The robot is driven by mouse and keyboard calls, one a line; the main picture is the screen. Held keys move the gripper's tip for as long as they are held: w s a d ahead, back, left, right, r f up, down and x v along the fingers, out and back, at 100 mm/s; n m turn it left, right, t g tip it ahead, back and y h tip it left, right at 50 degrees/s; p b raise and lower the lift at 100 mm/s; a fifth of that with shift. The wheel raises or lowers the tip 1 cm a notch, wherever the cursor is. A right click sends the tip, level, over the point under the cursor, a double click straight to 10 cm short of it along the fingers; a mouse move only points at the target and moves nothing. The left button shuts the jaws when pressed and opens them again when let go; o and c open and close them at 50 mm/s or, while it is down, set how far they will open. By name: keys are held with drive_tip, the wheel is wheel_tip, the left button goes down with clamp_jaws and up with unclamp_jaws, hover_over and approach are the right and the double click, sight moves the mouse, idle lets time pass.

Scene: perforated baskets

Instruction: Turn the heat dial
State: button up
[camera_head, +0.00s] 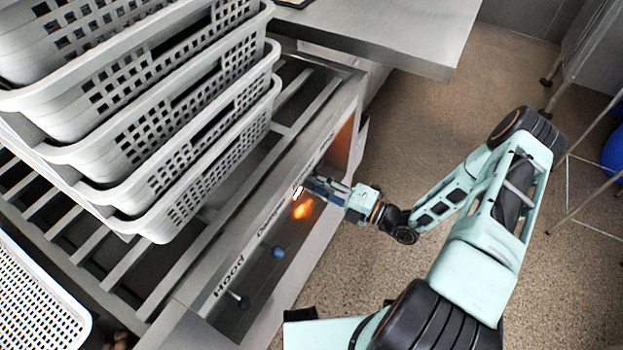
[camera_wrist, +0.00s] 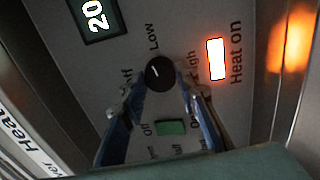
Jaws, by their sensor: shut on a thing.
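The heat dial (camera_wrist: 160,72) is a round black knob with a small white pointer mark, on a grey panel in the wrist view. The labels Off, Low and High stand around it. My gripper (camera_wrist: 160,88) has one blue finger on each side of the dial and is shut on it. In the head view my gripper (camera_head: 314,186) reaches the front panel (camera_head: 232,252) from the right. The dial cannot be made out there. The "Heat on" lamp (camera_wrist: 216,59) beside the dial is lit white.
A green switch (camera_wrist: 170,127) sits below the dial and a display (camera_wrist: 95,17) reading 20 is at upper left. Stacked grey perforated baskets (camera_head: 165,130) stand behind the panel.

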drive_tip(key=shift+m, duration=1.2)
drive_tip(key=o, duration=1.1)
drive_tip(key=shift+o, duration=0.2)
drive_tip(key=shift+s, duration=0.1)
drive_tip(key=v, duration=1.2)
